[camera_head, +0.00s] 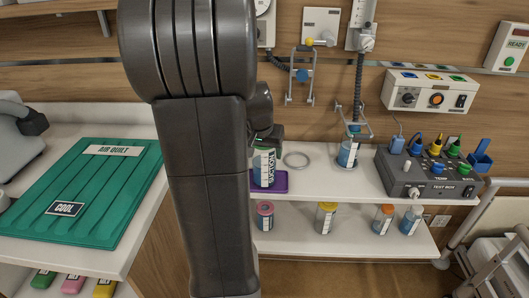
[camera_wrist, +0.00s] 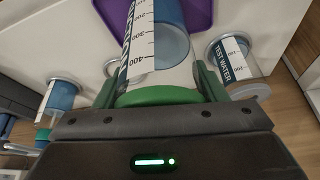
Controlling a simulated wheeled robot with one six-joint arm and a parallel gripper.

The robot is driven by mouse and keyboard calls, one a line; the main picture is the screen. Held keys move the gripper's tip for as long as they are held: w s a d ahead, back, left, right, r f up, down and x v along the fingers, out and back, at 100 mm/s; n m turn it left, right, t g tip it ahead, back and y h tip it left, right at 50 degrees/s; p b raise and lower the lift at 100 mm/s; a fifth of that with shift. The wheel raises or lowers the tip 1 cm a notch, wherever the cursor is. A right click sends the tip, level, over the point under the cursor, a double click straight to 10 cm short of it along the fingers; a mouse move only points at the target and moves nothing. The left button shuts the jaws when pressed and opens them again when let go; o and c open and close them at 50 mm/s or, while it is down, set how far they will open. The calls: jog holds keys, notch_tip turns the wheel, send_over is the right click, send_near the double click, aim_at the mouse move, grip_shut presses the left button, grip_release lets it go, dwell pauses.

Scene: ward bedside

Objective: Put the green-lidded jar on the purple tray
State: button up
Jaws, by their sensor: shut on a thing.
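The green-lidded jar (camera_head: 264,168) is clear with a printed label and scale marks. It is upright over the purple tray (camera_head: 283,181) on the upper shelf. I cannot tell whether its base touches the tray. My gripper (camera_head: 268,141) is at its top, partly hidden behind my arm. In the wrist view my gripper (camera_wrist: 158,88) is shut on the jar, with a finger on each side of the green lid (camera_wrist: 155,97). The jar body (camera_wrist: 140,45) extends away from the fingers, and part of the purple tray (camera_wrist: 200,14) shows beyond it.
A metal ring (camera_head: 296,160) lies right of the tray. Farther right are a blue jar (camera_head: 348,153) and a grey test box (camera_head: 430,178). Several lidded jars, one yellow-lidded (camera_head: 326,218), stand on the lower shelf. A green quilt panel (camera_head: 85,190) lies on the left counter.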

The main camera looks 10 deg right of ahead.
jog(key=shift+f, duration=0.2)
jog(key=o, duration=1.3)
jog(key=shift+c, duration=0.2)
jog(key=shift+r, duration=0.1)
jog(key=shift+s+a+r, duration=0.1)
jog(key=shift+r, duration=0.15)
jog(key=v, duration=1.1)
jog(key=shift+r+p, duration=0.15)
jog(key=shift+p, duration=0.25)
jog(key=shift+s, duration=0.15)
